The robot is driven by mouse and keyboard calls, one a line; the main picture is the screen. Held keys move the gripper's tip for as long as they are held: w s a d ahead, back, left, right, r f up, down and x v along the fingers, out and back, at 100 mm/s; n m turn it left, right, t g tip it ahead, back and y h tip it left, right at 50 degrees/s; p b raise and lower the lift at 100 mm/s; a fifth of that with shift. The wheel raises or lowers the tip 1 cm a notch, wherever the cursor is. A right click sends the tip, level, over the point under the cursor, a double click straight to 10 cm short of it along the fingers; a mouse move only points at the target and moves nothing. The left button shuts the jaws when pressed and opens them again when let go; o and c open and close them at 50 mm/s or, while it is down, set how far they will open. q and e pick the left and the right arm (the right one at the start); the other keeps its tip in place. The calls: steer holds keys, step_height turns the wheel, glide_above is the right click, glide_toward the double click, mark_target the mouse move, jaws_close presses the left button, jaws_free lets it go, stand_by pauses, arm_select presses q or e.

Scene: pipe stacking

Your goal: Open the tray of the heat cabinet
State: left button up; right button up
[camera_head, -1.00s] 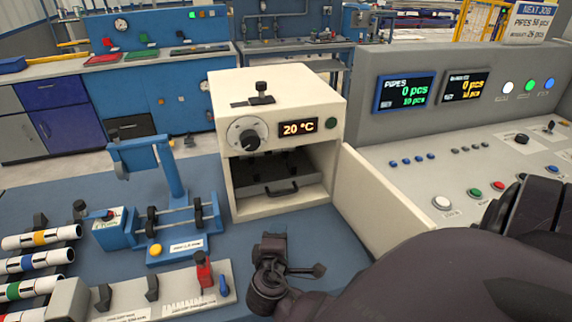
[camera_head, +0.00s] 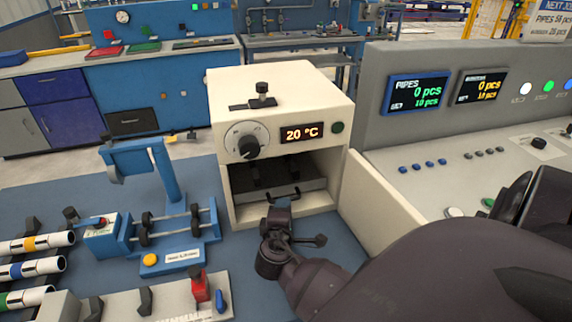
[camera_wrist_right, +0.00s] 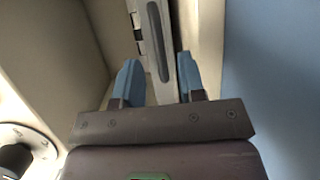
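The white heat cabinet (camera_head: 225,180) stands on the blue bench, its display reading 20 °C. Its door (camera_head: 375,205) is swung open to the right. The dark tray (camera_head: 311,190) sits inside the lower opening, with a dark handle on its front. My right gripper (camera_head: 279,207) is at the opening, just in front of the tray, and partly covers the handle in the head view. In the right wrist view the gripper (camera_wrist_right: 158,78) has its two blue fingers apart. The dark handle (camera_wrist_right: 158,42) lies in the gap ahead of them, with space on both sides. My left gripper is out of view.
A blue fixture with rollers (camera_head: 170,225) stands left of the cabinet. A grey panel with red and blue levers (camera_head: 172,306) is in front. Striped pipes (camera_head: 30,268) lie at the far left. The control console (camera_head: 480,165) is on the right, beyond the open door.

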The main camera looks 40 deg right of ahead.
steer(key=shift+x, duration=2.4)
steer(key=shift+c, duration=0.3)
jaws_close()
